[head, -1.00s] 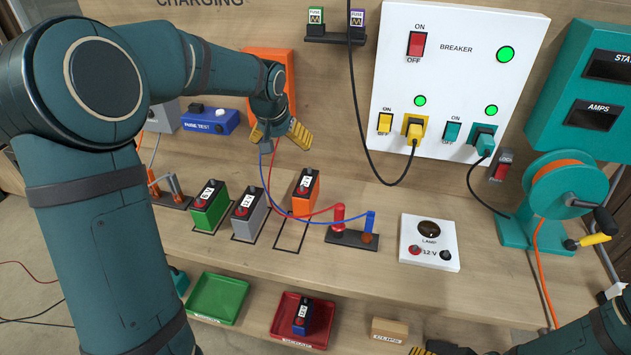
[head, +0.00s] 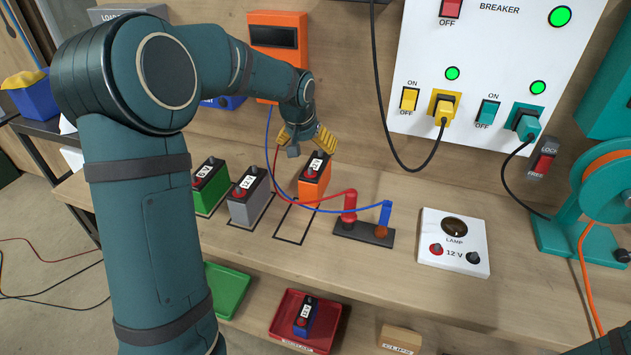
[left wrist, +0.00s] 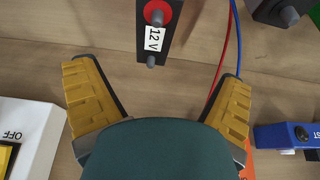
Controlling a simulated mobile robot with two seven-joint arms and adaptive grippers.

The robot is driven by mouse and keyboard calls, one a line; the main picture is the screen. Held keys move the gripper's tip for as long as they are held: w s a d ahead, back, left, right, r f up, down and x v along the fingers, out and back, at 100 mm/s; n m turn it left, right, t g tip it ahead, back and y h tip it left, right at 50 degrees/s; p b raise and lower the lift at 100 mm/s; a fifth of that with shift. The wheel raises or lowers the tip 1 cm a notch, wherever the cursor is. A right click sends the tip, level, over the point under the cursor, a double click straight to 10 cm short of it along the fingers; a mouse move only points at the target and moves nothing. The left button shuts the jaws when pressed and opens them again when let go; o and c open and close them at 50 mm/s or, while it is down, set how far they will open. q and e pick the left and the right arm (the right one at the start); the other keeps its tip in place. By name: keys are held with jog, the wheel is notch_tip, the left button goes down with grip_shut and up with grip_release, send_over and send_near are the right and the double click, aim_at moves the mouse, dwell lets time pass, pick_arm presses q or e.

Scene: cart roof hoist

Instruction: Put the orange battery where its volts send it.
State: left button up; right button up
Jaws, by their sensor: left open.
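My left gripper (head: 308,142) is open and empty, just above and behind the battery in the head view. In the left wrist view its yellow fingers (left wrist: 160,100) are spread apart, and the battery lies beyond them, not between them. My right gripper is not in view.
A grey battery (head: 249,198) and a green battery (head: 208,190) stand to the left. Red and blue leads run to a terminal block (head: 362,235) at right, beside a 12 V lamp box (head: 453,243). Below are a red tray (head: 283,325) holding a blue battery and a green tray (head: 226,290).

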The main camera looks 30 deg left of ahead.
aim_at(315, 164)
pick_arm(q)
jog(key=x, duration=0.5)
jog(key=shift+w+f+b, duration=0.15)
jog(key=shift+f+b, duration=0.05)
jog(key=shift+b, duration=0.15)
jog(key=x, duration=0.3)
jog(key=b+x, duration=0.1)
jog(key=x, duration=0.1)
jog(key=shift+w+d+f, duration=0.1)
jog(key=shift+d+f, duration=0.1)
jog(key=shift+d, duration=0.2)
jog(key=shift+r, duration=0.1)
jog(key=shift+c, duration=1.4)
jog(key=c, duration=1.1)
jog(key=shift+r, duration=0.15)
